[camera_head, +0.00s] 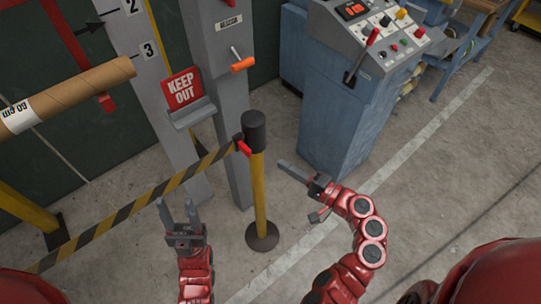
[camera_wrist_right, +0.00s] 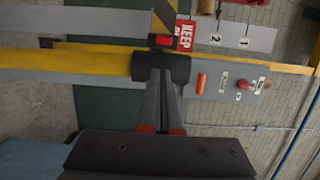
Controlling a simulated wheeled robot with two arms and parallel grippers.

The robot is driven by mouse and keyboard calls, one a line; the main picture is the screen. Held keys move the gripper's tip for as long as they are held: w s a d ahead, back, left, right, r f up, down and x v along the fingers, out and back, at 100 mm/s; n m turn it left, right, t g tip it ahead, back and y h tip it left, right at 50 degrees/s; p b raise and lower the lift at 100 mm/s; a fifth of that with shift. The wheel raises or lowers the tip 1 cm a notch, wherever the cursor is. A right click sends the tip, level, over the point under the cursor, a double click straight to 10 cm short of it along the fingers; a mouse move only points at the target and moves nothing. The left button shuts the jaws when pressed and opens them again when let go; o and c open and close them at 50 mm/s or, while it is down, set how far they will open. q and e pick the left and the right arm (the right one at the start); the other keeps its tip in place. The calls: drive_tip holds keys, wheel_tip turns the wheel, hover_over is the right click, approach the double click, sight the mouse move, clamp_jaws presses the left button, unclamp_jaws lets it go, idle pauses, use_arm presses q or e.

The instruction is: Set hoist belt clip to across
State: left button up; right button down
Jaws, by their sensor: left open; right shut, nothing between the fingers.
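A yellow-and-black striped belt (camera_head: 140,203) runs from the lower left up to a yellow post with a black head (camera_head: 254,132). The belt's red clip (camera_head: 244,148) is at the left side of that head and appears to touch it. In the right wrist view the red clip (camera_wrist_right: 163,40) sits against the black head (camera_wrist_right: 147,67). My left gripper (camera_head: 177,206) is open and empty, left of the post and below the belt. My right gripper (camera_head: 283,165) is shut and empty, right of the post, its fingers (camera_wrist_right: 162,75) pointing toward the head.
A grey column (camera_head: 222,85) with an orange-handled lever (camera_head: 243,64) stands behind the post. A red KEEP OUT sign (camera_head: 183,89) is left of it. A blue control console (camera_head: 350,105) stands at right. A cardboard tube (camera_head: 75,95) is at upper left.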

sight(243, 148)
drive_tip(key=p+x, duration=0.3)
drive_tip(key=x, duration=0.6)
drive_tip(key=shift+w+a, duration=0.15)
